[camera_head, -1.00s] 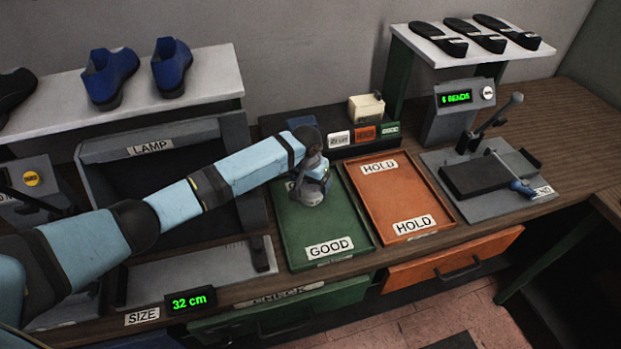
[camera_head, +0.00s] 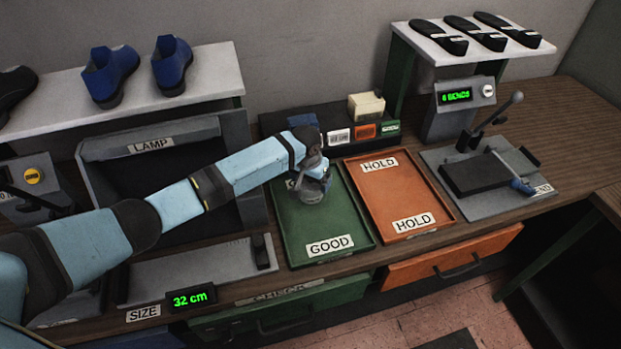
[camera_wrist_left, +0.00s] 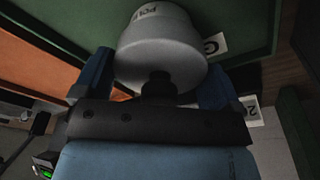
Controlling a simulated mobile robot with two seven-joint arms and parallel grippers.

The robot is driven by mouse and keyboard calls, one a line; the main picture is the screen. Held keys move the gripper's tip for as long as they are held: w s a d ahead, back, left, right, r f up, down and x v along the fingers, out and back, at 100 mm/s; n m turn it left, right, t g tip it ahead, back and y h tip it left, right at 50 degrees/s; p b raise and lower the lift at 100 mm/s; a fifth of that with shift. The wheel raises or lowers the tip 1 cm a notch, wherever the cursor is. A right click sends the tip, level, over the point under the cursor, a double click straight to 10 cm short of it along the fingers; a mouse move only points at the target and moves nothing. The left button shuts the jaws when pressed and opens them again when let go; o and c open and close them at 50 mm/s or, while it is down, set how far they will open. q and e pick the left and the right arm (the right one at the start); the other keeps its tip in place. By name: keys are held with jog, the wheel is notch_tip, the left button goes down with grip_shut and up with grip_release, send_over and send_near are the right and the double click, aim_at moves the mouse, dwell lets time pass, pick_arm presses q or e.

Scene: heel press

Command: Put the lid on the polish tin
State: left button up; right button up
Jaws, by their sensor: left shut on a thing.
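My left gripper (camera_head: 314,184) is over the back part of the green GOOD tray (camera_head: 333,226). In the left wrist view its two blue fingers (camera_wrist_left: 157,88) stand either side of a pale grey round piece. This is the polish tin (camera_wrist_left: 150,20), with part of a "POLI" label on its far side, and its lid (camera_wrist_left: 160,62) at the near end. A dark knob shows between the fingers. The gripper is shut on the lid, as far as I can tell. The seam between lid and tin is not clear, so I cannot tell whether they touch. My right gripper is out of view.
The orange HOLD tray (camera_head: 398,198) lies just to the right. A dark rack with a cream block (camera_head: 366,106) stands behind. A lever press (camera_head: 485,172) stands farther right.

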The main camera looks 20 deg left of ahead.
pick_arm(q)
jog(key=shift+f, duration=0.45)
jog(key=shift+s+f+p, duration=0.1)
jog(key=shift+f+p, duration=0.05)
jog(key=shift+p, duration=0.2)
dwell(1.4)
jog(key=o, duration=0.4)
jog(key=shift+o, duration=0.2)
notch_tip(320, 180, up, 3)
jog(key=p, duration=0.3)
jog(key=shift+f, duration=0.1)
jog(key=shift+r+p, duration=0.65)
jog(key=shift+r, duration=1.55)
